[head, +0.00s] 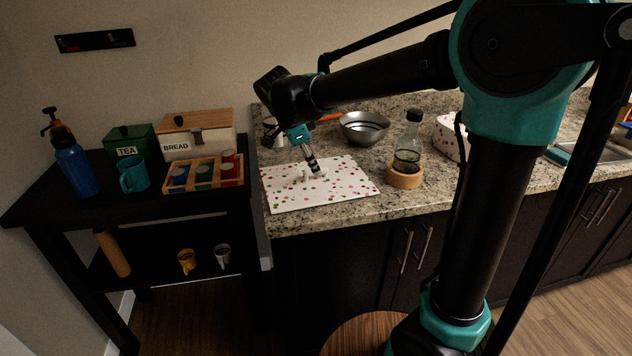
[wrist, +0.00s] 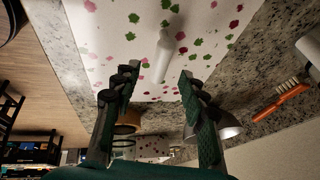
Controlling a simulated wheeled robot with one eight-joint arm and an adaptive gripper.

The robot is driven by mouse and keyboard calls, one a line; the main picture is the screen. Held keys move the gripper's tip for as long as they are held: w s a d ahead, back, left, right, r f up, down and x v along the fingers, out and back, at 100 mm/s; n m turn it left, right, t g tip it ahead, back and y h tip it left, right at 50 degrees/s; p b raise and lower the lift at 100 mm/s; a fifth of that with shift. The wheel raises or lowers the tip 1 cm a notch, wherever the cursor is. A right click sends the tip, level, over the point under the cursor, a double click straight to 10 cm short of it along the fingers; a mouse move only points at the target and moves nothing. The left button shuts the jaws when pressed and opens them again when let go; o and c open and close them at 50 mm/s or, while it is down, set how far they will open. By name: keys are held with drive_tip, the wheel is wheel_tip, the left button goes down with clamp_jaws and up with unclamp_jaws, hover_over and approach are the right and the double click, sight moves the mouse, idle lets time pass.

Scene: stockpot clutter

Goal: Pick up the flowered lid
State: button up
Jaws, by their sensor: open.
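The flowered lid (head: 345,187) is a flat white rectangle with pink, red and green flowers, lying on the granite counter. Its white handle (wrist: 162,58) stands up near its middle. In the head view my gripper (head: 313,167) is over the lid at the handle, partly hiding it. In the wrist view my gripper (wrist: 157,76) is open, one finger to each side of the handle, which shows between and just beyond the fingertips. I cannot tell whether either finger touches it.
A glass bottle on a round wooden stand (head: 404,177) is close to the lid's right. A steel bowl (head: 364,127) is behind it. A white flowered pot (head: 447,137) stands further right. An orange-handled brush (wrist: 281,99) lies on the counter. A dark shelf with jars is at left.

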drive_tip(key=shift+x, duration=1.9)
drive_tip(key=shift+c, duration=0.6)
clamp_jaws()
